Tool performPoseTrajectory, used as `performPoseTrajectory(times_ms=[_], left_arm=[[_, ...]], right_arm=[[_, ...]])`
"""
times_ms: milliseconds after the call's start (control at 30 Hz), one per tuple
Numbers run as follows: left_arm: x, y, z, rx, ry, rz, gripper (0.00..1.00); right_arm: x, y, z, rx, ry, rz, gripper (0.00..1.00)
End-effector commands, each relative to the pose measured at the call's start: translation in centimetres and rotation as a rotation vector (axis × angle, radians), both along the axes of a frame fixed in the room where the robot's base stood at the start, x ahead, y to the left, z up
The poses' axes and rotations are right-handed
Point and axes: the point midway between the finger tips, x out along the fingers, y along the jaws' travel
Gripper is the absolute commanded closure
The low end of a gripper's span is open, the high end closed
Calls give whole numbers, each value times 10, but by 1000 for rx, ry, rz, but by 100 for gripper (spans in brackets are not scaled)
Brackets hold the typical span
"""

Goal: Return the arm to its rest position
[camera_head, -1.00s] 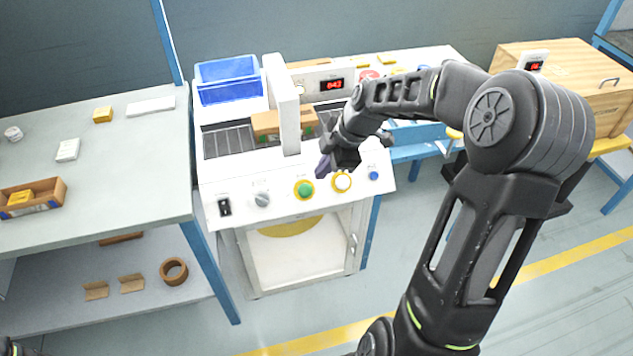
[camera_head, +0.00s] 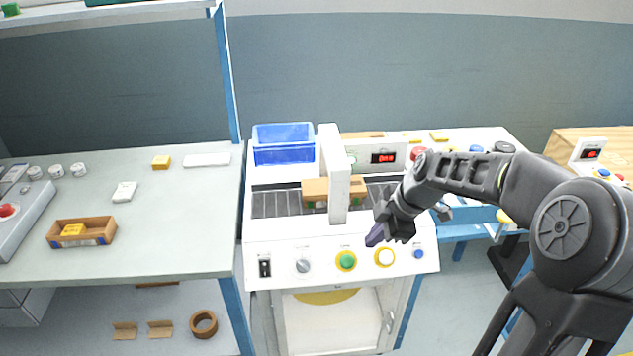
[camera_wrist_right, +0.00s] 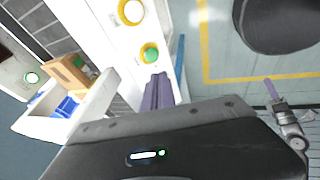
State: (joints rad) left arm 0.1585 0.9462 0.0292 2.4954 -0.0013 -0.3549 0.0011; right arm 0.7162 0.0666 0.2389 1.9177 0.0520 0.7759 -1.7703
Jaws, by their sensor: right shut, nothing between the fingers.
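My right gripper (camera_head: 376,236) is shut and empty in the head view. It hangs in front of the white blower machine's front panel, just above the yellow-ringed white button (camera_head: 384,257). Its purple fingertips also show close together in the right wrist view (camera_wrist_right: 157,92), near the green button (camera_wrist_right: 150,53). I cannot tell whether they touch the panel. My right arm (camera_head: 500,180) reaches in from the right and covers part of the machine's right side.
The machine (camera_head: 290,230) carries a blue bin (camera_head: 283,146), a white upright post (camera_head: 335,175) and a cardboard box (camera_head: 315,190) on rollers. A left bench (camera_head: 150,230) holds a small tray (camera_head: 104,238). A wooden crate (camera_head: 570,145) stands at the far right.

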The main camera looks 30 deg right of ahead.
Motion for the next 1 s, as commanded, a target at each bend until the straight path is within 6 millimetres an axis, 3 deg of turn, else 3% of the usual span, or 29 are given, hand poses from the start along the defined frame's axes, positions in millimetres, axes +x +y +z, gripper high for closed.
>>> performPoseTrajectory(times_ms=[267,467,567,667,767,867,1000], left_arm=[[0,0,0,0,0,0,100],[0,0,0,0,0,0,100],[0,0,0,0,0,0,100],[0,0,0,0,0,0,100],[0,0,0,0,0,0,100],[0,0,0,0,0,0,100],[0,0,0,0,0,0,100]], right_arm=[[2,-1,0,18,5,-60,100],[24,-18,-1,92,-51,-415,100],[31,-17,-35,200,-55,-692,100],[33,16,-91,348,-11,-952,100],[23,66,-149,478,69,-1152,100],[0,120,-197,561,166,-1288,100],[-57,199,-254,597,330,-1392,100]])
